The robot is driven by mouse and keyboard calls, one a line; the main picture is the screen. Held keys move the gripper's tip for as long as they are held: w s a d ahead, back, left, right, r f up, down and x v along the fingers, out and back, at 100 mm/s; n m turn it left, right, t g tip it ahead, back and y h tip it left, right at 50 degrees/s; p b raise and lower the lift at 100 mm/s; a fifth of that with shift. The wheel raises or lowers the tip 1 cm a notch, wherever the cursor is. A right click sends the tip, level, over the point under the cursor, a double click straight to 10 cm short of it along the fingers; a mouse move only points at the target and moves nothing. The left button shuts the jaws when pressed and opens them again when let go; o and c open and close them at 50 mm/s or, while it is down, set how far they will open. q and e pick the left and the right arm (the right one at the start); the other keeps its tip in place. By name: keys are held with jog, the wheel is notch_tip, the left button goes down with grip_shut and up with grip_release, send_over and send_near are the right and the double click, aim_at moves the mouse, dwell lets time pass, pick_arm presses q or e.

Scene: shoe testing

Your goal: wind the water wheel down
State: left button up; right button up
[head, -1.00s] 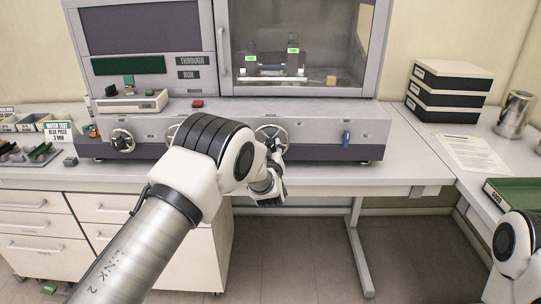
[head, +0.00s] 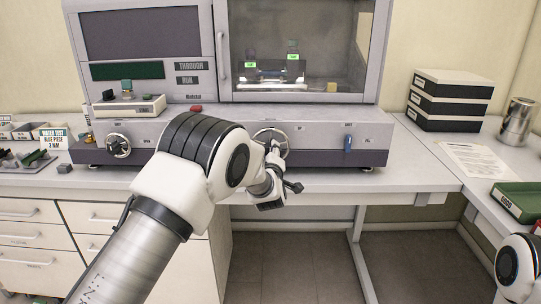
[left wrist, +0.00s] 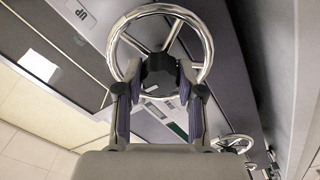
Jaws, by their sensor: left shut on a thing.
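The water wheel (head: 268,140) is a chrome hand wheel with spokes on the front of the grey machine. My left arm covers part of it in the head view. In the left wrist view the wheel's chrome rim (left wrist: 207,48) and dark hub show close up. My left gripper (left wrist: 160,82) has one finger on each side of the dark middle part and is shut on the wheel. In the head view my left gripper (head: 272,165) is in front of the wheel, its fingertips mostly hidden. My right gripper is out of view.
A second hand wheel (head: 118,146) is on the machine's left front. The glass-fronted chamber (head: 300,50) is above. Black and white boxes (head: 450,100), a paper sheet (head: 472,158) and a green tray (head: 515,200) are on the right bench.

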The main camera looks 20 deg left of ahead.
pick_arm(q)
jog(key=o, duration=1.1)
jog(key=shift+o, duration=0.2)
jog(key=v, duration=1.2)
